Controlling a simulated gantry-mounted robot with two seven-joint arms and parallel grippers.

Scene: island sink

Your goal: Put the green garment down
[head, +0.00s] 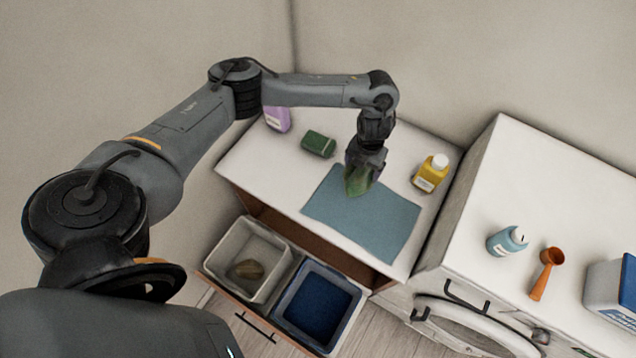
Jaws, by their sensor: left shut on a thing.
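The green garment (357,184) hangs bunched below my left gripper (361,168), which is shut on it. The gripper points down over the upper middle of a blue-grey mat (375,223) on the white counter (270,166). The garment's lower end is at or just above the mat; I cannot tell if it touches. The gripper hides the garment's top. My right gripper is not in view.
A green block-like item (319,144) and a purple bottle (277,119) stand left of the mat, a yellow bottle (431,173) right. An open drawer below holds a grey bin (222,247) and a blue-lined bin (345,313). The washer (560,205) carries a blue bottle (507,241) and orange scoop (546,273).

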